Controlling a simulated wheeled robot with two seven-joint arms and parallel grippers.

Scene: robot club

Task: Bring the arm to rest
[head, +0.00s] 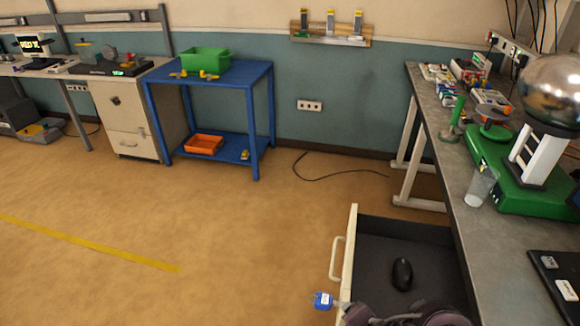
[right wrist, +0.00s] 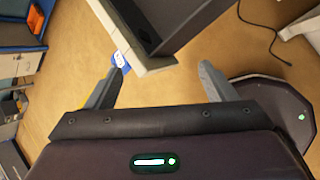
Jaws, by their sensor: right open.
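My right gripper (right wrist: 160,70) is open in the right wrist view, with its two grey fingers apart and nothing between them. Dark parts of my right arm show at the bottom edge of the head view, in front of the open drawer (head: 349,262). The drawer's pale front and dark inside also show in the right wrist view (right wrist: 155,64), just beyond the fingers. A small blue and white item (head: 323,300) is by the drawer front, close to a fingertip; I cannot tell whether they touch. My left gripper is not in view.
A black mouse (head: 402,274) lies in the drawer. The grey bench (head: 432,140) on the right carries a green-based machine (head: 528,190) and a clear cup (head: 480,188). A blue cart (head: 210,85) stands at the back. The floor on the left is clear; a cable (head: 335,178) lies by the wall.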

